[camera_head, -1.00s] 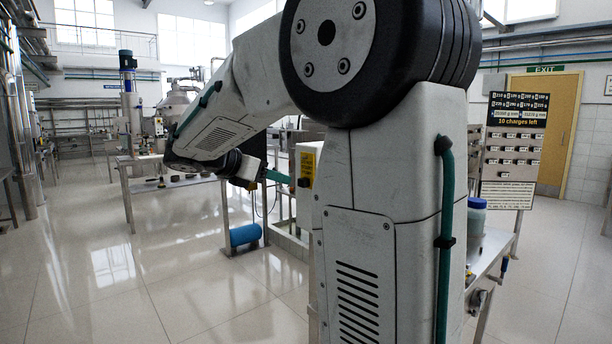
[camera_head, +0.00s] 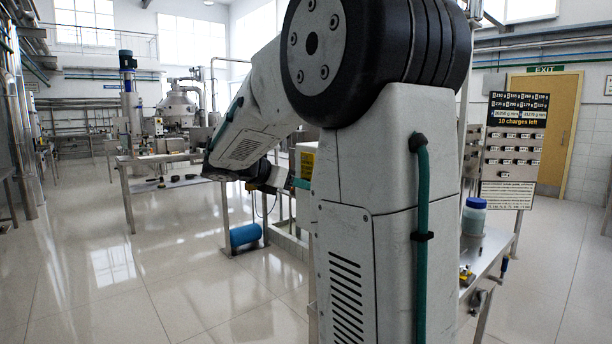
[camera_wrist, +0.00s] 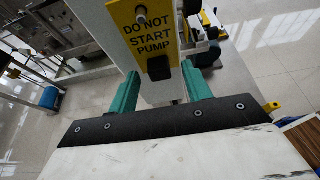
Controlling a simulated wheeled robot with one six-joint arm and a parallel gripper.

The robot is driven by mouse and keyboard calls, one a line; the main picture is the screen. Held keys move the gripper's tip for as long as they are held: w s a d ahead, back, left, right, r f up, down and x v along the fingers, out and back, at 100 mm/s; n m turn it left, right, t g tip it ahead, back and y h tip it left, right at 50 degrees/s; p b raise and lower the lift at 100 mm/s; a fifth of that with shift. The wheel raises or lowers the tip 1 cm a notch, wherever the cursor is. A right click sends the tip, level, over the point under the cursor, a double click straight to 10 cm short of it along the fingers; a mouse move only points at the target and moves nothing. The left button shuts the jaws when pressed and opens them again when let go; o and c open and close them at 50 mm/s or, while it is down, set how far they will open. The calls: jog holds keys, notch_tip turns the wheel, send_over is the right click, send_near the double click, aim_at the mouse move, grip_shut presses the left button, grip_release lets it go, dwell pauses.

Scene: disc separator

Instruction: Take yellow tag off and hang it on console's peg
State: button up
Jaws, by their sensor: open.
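The yellow tag (camera_wrist: 148,32), lettered "DO NOT START PUMP", hangs flat against the front of a pale console box (camera_wrist: 105,25) in the wrist view. A round metal peg end (camera_wrist: 170,6) shows at its top edge. A black block (camera_wrist: 158,68) sits at the tag's lower edge. My gripper (camera_wrist: 160,72) is open, its teal fingers pointing at the tag, with the black block seen between the fingertips; contact cannot be told. In the head view the tag (camera_head: 307,162) is a small yellow patch, partly hidden by my arm, with my gripper (camera_head: 300,183) just below it.
A blue cylinder (camera_head: 245,236) lies low beside the console stand. A steel bench (camera_head: 492,250) with a blue-lidded jar (camera_head: 474,216) stands at right, near a board of labelled blocks (camera_head: 512,150). Dark controls (camera_wrist: 205,50) project right of the tag. Open tiled floor lies at left.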

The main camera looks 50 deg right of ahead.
jog(key=shift+c, duration=0.3)
grip_shut()
jog(key=w+a, duration=0.1)
jog(key=a, duration=0.6)
jog(key=shift+w, duration=0.35)
jog(key=w+a, duration=0.3)
jog(key=a, duration=0.8)
jog(key=shift+a, duration=0.25)
jog(key=shift+f, duration=0.1)
